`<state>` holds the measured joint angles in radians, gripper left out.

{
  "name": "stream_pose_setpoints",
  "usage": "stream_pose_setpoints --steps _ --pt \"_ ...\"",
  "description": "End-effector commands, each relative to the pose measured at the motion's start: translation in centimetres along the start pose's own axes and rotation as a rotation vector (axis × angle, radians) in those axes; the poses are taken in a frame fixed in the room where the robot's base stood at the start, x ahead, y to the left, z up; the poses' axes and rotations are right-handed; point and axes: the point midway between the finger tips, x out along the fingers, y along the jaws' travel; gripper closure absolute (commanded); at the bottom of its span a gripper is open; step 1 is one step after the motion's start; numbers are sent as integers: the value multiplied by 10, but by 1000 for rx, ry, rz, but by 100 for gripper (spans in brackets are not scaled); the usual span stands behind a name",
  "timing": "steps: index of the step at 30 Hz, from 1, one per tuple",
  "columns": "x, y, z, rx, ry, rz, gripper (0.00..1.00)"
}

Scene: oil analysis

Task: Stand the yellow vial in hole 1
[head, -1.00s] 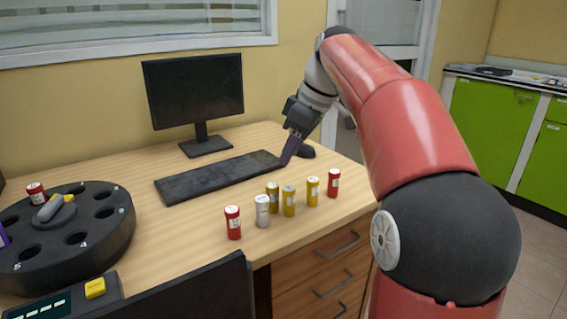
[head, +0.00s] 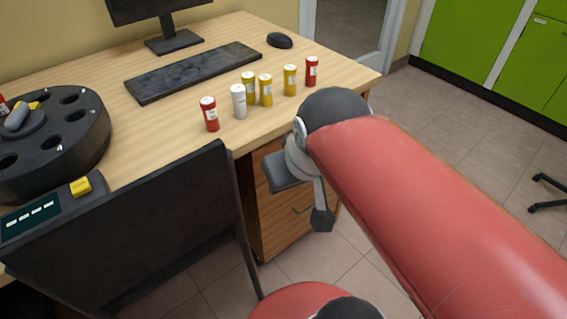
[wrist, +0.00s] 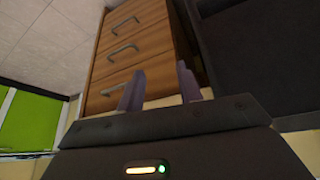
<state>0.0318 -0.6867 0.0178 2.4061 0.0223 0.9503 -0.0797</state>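Several capped vials stand upright in a loose row near the desk's front edge in the head view, among them yellow vials, a left one (head: 249,88), a middle one (head: 265,91) and a right one (head: 290,80). The black round rack (head: 85,150) with holes stands at the left, partly cut off. I cannot read its hole numbers, so I cannot tell which is hole 1. My gripper (wrist: 160,70) is open and empty in the wrist view, its two purple fingers apart, facing the drawers. In the head view its fingers are not clear; my wrist is low before the desk, away from the vials.
Two red vials (head: 209,114) (head: 312,71) and a white vial (head: 239,101) share the row. A keyboard (head: 195,72), mouse (head: 280,40) and monitor stand behind.

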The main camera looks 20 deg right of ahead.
Motion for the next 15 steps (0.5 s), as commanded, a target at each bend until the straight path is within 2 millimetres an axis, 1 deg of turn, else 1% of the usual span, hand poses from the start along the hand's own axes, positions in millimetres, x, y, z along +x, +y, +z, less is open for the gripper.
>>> stream_pose_setpoints --steps 1,2,3,5,7,8,11,12,14,15 --pt "5 -1 12 21 11 -1 65" --pt "7 -1 16 32 14 -1 62" --pt "10 0 20 43 18 0 62" --pt "10 0 19 45 19 -1 62" --pt "7 0 7 26 7 -8 62" --pt "4 0 -2 11 1 -12 62" --pt "-7 2 -41 -68 -31 -38 62" --pt "-12 3 -60 -110 -44 -54 62" --pt "-17 5 -90 -177 -64 -83 62" --pt "-19 6 -109 -225 -74 -104 62"
